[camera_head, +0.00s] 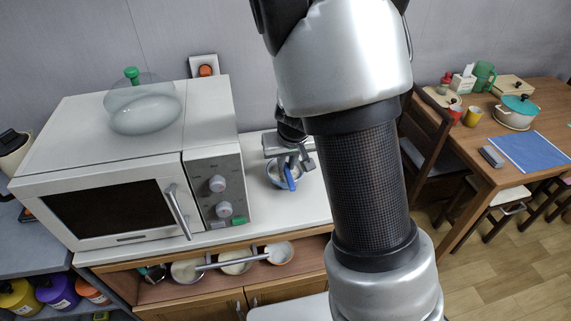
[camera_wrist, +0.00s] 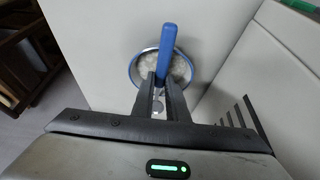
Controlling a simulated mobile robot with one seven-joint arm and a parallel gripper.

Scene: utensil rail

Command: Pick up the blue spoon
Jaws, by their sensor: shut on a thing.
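The blue spoon (camera_wrist: 167,48) has a blue handle that rises between my fingertips in the wrist view; its lower end is hard to make out. In the head view the blue handle (camera_head: 290,178) shows just below my gripper (camera_head: 287,160). My gripper (camera_wrist: 160,85) is shut on the spoon in the wrist view. A blue-rimmed bowl (camera_wrist: 134,70) with pale contents lies behind the spoon and fingers in that view. The bowl (camera_head: 273,180) stands on the white counter in the head view, partly hidden by my gripper. I cannot tell whether the spoon touches the bowl.
A white microwave (camera_head: 110,165) with a glass lid (camera_head: 145,108) on top stands left of the bowl. Several bowls sit on the shelf (camera_head: 160,293) below the counter (camera_head: 308,205). A wooden table (camera_head: 475,150) with a pot and cups is at the right.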

